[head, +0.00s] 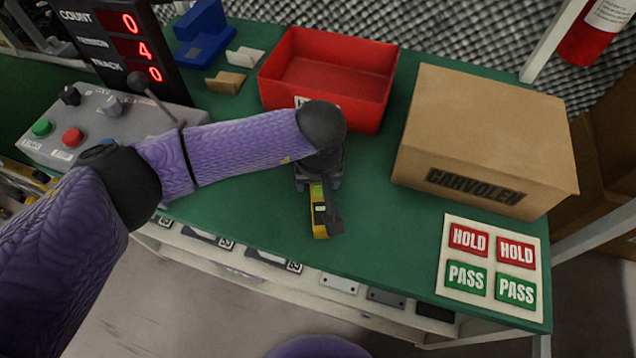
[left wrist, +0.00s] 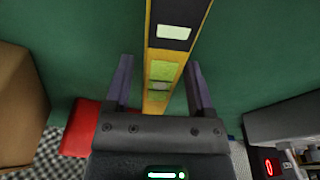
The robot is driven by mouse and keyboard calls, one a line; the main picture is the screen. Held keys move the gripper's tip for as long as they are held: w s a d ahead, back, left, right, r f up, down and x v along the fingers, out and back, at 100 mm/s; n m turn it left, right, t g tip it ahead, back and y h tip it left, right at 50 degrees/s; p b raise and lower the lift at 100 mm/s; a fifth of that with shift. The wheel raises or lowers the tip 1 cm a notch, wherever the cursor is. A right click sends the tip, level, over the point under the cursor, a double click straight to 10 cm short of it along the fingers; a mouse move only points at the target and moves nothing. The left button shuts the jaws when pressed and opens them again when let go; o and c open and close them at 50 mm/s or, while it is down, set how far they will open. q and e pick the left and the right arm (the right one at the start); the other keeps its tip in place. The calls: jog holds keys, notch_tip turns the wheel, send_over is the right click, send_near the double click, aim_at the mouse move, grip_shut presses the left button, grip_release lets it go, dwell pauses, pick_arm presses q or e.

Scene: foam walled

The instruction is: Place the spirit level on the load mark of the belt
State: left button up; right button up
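The spirit level (head: 319,222) is yellow and black with green vials and lies on the green bench top. My left gripper (head: 326,205) is over it in the head view and hides part of it. In the left wrist view the level (left wrist: 164,68) runs between the two fingers of the left gripper (left wrist: 160,85). The fingers are apart, with a gap on each side of the level. My right gripper is in neither view. I cannot make out the belt's load mark in these frames.
A red tray (head: 375,118) stands behind the gripper. A cardboard box (head: 480,130) is to its right, and a HOLD/PASS card (head: 492,308) lies at the front right. A control box (head: 105,122) with a lever and a counter display (head: 125,40) are at the left.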

pick_arm(q)
grip_shut()
